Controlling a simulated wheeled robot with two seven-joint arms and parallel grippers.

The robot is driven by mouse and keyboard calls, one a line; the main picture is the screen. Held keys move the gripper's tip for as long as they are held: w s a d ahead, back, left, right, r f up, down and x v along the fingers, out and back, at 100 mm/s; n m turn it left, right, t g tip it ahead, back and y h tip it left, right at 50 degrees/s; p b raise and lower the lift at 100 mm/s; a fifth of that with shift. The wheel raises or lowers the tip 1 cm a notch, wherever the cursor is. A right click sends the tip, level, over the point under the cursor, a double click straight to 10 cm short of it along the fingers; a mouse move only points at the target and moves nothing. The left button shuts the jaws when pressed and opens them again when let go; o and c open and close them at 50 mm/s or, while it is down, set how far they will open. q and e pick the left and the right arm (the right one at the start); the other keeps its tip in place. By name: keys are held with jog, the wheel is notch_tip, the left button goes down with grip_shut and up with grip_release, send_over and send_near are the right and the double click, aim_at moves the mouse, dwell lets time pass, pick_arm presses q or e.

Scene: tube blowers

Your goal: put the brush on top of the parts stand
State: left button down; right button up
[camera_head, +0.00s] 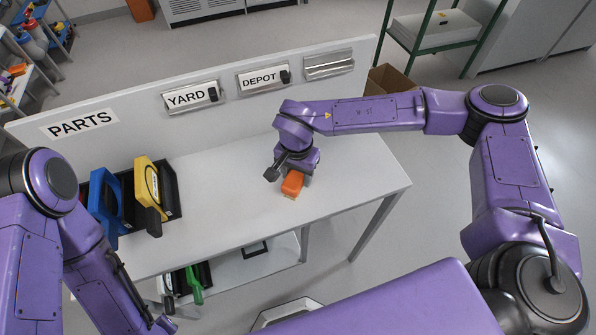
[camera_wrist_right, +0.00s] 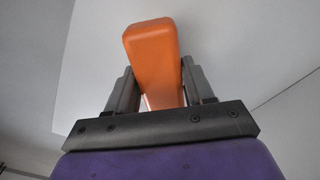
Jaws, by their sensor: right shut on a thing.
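The brush (camera_head: 292,184) shows as an orange block with a pale lower edge, at the right part of the parts stand's top. In the right wrist view its orange body (camera_wrist_right: 152,48) sits between the two dark fingers. My right gripper (camera_head: 298,172) is shut on it; the fingers also show in the right wrist view (camera_wrist_right: 160,88). The brush is at or just above the white top; I cannot tell if it touches. The parts stand (camera_head: 225,215) is a white table with a back panel marked PARTS. My left arm is at the left, its gripper out of view.
Blue (camera_head: 104,200) and yellow (camera_head: 148,185) tools stand in dark holders at the top's left. A green item (camera_head: 193,284) is on the lower shelf. YARD (camera_head: 188,97) and DEPOT (camera_head: 260,78) label plates are on the panel. The top's middle is clear.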

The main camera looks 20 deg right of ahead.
aim_at(297, 173)
jog(key=o, duration=1)
jog(key=shift+f, duration=0.15)
notch_tip(297, 173, up, 12)
jog(key=b, duration=0.1)
jog(key=shift+a, duration=0.1)
